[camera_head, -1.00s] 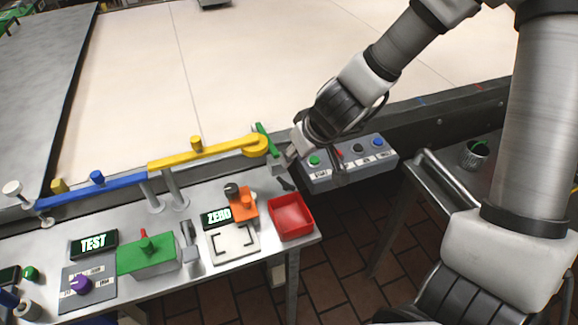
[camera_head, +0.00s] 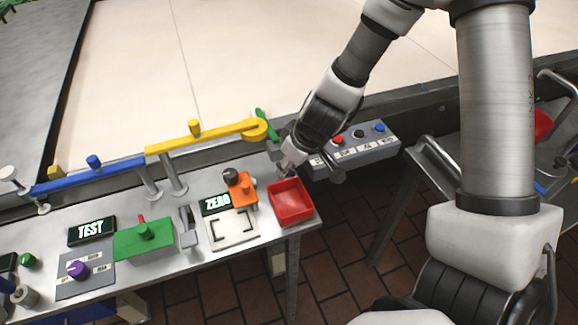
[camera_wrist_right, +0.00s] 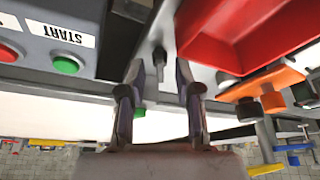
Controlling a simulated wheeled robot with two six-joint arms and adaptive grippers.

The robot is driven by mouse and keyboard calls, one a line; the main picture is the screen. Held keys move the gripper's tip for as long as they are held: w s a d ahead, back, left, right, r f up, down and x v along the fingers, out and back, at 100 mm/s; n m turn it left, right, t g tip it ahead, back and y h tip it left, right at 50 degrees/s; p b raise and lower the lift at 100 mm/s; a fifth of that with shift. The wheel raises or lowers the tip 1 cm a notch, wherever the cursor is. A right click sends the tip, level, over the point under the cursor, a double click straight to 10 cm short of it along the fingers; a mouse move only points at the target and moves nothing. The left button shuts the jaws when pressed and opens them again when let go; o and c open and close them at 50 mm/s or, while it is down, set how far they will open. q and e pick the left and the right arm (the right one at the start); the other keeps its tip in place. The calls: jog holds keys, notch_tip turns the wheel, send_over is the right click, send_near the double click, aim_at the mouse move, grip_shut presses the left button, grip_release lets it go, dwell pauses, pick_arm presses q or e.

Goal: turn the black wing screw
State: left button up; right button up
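My right gripper (camera_head: 287,172) is low over the bench's right end, just behind the red tray (camera_head: 291,222). In the right wrist view, its two fingers (camera_wrist_right: 159,76) are apart with a gap between them. A small dark upright piece, which looks like the black wing screw (camera_wrist_right: 158,56), shows in that gap, near the fingertips. I cannot tell whether either finger touches it. In the head view the screw is hidden by the gripper. My left gripper is in neither view.
The grey button box (camera_head: 357,151) stands right of the gripper; its green START button (camera_wrist_right: 66,65) shows in the wrist view. An orange block (camera_head: 240,190) with a black knob sits left of the red tray. A yellow lever (camera_head: 208,138) runs along the bench's back.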

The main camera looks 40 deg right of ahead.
grip_shut()
jog(key=shift+r+p, duration=0.15)
jog(key=shift+p, duration=0.15)
jog(key=n+p, duration=0.1)
jog(key=p, duration=0.1)
jog(key=n+y+p, duration=0.1)
jog(key=p, duration=0.1)
jog(key=shift+d+r+n+g, duration=0.1)
jog(key=shift+r+n+g, duration=0.2)
jog(key=shift+n, duration=0.1)
jog(key=shift+w+d+f+n+p, duration=0.15)
jog(key=shift+f+n+p, duration=0.2)
jog(key=shift+n+p, duration=0.35)
jog(key=shift+f, duration=0.1)
jog(key=shift+y, duration=0.3)
grip_release()
jog(key=shift+b, duration=0.35)
